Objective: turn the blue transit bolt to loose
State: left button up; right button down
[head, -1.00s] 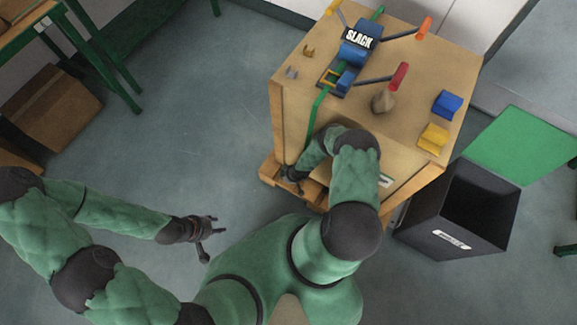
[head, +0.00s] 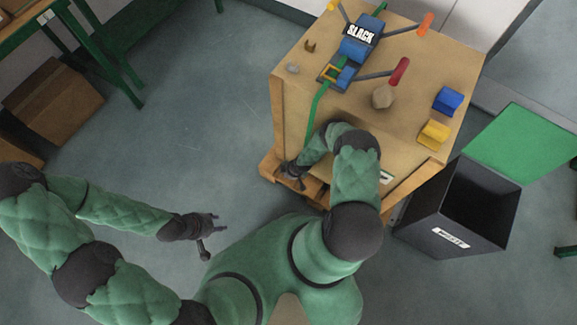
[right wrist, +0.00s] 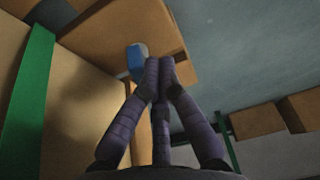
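The blue transit bolt (right wrist: 137,60) shows in the right wrist view, low on the wooden crate, just left of my fingertips and partly behind them. My right gripper (right wrist: 166,70) has its fingertips drawn together, with no bolt visible between them. I cannot tell whether a finger touches the bolt. In the head view my right gripper (head: 290,172) is at the crate's lower left corner by the pallet base, and the bolt is hidden there. My left gripper (head: 214,230) is open and empty, over the floor left of the crate.
The wooden crate (head: 285,130) carries a blue ratchet marked SLACK (head: 360,38), a green strap (head: 316,105), and blue (head: 447,100) and yellow (head: 434,134) blocks. A black waste bin (head: 440,215) stands right of it.

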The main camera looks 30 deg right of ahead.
jog(key=v, duration=0.7)
jog(key=c, duration=1.2)
grip_release()
jog(key=shift+r, duration=0.2)
jog(key=shift+o, duration=0.5)
jog(key=shift+a+r+p, duration=0.1)
jog(key=shift+r+p, duration=0.05)
jog(key=shift+p, duration=0.25)
jog(key=w+r+m+g+h+p, duration=0.25)
jog(key=w+m+p, duration=0.2)
jog(key=p, duration=0.45)
jog(key=shift+g+y, duration=0.25)
jog(key=shift+g, duration=0.1)
jog(key=f+b, duration=0.6)
jog(key=d+f+b, duration=0.1)
jog(key=f+b, duration=0.2)
jog(key=f, duration=0.1)
jog(key=shift+f+b, duration=0.1)
jog(key=shift+b, duration=0.3)
grip_shut()
